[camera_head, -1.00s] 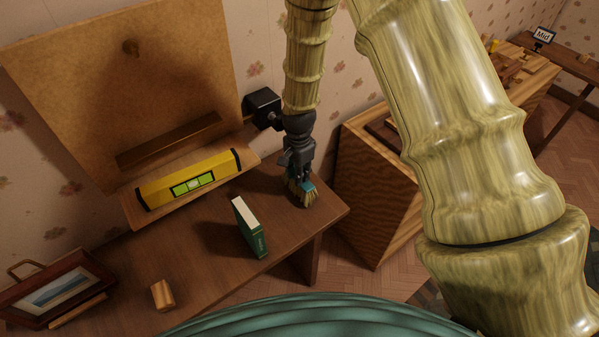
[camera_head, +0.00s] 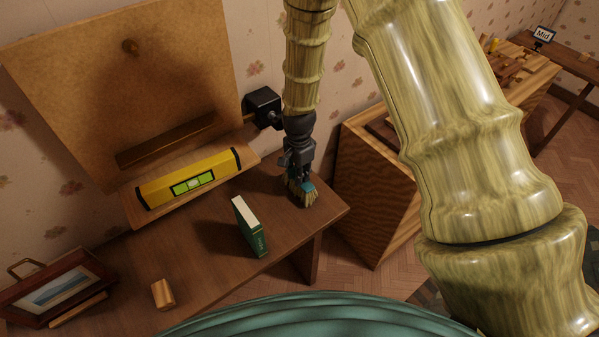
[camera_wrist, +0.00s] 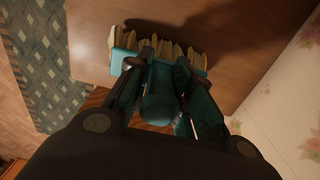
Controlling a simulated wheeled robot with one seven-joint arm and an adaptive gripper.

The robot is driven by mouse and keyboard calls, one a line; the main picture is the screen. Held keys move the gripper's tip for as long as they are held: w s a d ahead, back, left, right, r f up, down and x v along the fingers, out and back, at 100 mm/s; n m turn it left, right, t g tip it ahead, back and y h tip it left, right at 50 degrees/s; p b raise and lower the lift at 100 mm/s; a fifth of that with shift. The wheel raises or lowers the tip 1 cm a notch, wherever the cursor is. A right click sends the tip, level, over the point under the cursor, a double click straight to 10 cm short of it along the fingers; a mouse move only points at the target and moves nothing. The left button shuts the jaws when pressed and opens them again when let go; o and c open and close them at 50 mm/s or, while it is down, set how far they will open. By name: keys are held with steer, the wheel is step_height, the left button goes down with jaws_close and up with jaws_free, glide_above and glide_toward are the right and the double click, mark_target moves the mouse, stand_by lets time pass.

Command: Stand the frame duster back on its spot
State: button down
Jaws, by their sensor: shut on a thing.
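The frame duster is a brush with a teal body and pale bristles. In the head view its bristles (camera_head: 303,195) point down at the right end of the wooden desk (camera_head: 200,258). My gripper (camera_head: 299,178) is shut on the duster from above. In the wrist view the teal handle (camera_wrist: 158,95) lies between the fingers of my gripper (camera_wrist: 160,88), with the bristles beyond them over the wood. The duster looks roughly upright. I cannot tell whether the bristles touch the desk. No marked spot for the duster is clear to see.
A green book (camera_head: 250,228) stands left of the duster. A yellow level (camera_head: 190,179) lies on a ledge below a brown board (camera_head: 125,85). A wooden block (camera_head: 163,294) and a framed picture (camera_head: 55,289) are at the left. A wooden cabinet (camera_head: 375,190) stands right of the desk.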

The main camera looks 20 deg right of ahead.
steer(key=shift+f+b, duration=0.35)
steer(key=shift+f, duration=0.4)
stand_by(0.3)
steer(key=c, duration=1.2)
jaws_free()
steer(key=shift+o, duration=0.2)
steer(key=shift+r, duration=0.2)
steer(key=shift+r+p, duration=2.65)
steer(key=shift+r, duration=1.2)
